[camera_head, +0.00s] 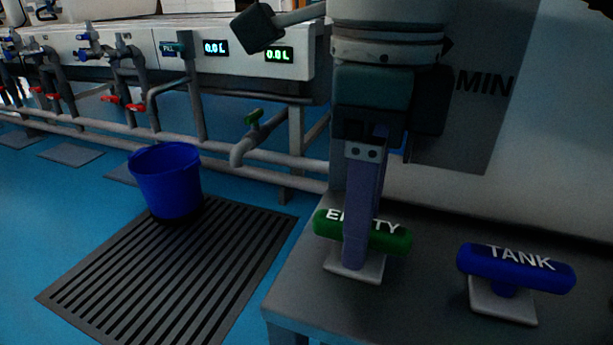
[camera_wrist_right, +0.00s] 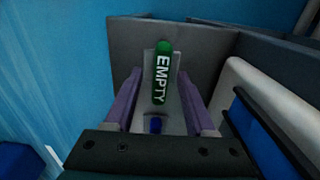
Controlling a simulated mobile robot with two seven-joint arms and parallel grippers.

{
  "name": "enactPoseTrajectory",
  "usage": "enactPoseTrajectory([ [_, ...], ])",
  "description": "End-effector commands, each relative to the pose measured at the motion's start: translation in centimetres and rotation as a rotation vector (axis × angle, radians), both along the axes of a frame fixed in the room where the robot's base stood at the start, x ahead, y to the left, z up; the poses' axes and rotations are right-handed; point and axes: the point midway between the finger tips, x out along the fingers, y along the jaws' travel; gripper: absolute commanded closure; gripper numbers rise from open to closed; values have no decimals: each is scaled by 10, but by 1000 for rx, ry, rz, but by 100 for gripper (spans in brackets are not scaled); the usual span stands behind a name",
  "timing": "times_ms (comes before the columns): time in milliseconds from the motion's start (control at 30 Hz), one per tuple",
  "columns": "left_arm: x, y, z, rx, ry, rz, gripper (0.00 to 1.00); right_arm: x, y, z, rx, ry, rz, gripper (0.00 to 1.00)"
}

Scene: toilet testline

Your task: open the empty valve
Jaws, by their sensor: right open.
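The green valve handle marked EMPTY (camera_head: 392,238) sits on a pale square base on the grey bench at the right. My right gripper (camera_head: 358,262) points down at it, and one finger hides the middle of the label in the head view. In the right wrist view the green EMPTY handle (camera_wrist_right: 162,78) lies between the two open purple fingers (camera_wrist_right: 158,112), with a gap on each side. I cannot tell whether a finger touches it. The left gripper is not in view.
A blue valve handle marked TANK (camera_head: 516,268) stands close to the right of the green one. A blue bucket (camera_head: 166,180) stands on a dark floor grate (camera_head: 110,285) at the left. Pipes and a panel with digital displays (camera_head: 215,47) are behind.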

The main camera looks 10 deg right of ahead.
Motion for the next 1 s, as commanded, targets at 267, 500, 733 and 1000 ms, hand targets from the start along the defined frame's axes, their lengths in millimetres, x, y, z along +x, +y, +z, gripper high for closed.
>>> enactPoseTrajectory([
  [267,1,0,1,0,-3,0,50,0,0,1,0,0,0,62],
  [500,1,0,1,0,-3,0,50,0,0,1,0,0,0,89],
  [733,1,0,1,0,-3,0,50,0,0,1,0,0,0,100],
  [1000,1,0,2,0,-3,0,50,0,0,1,0,0,4,100],
])
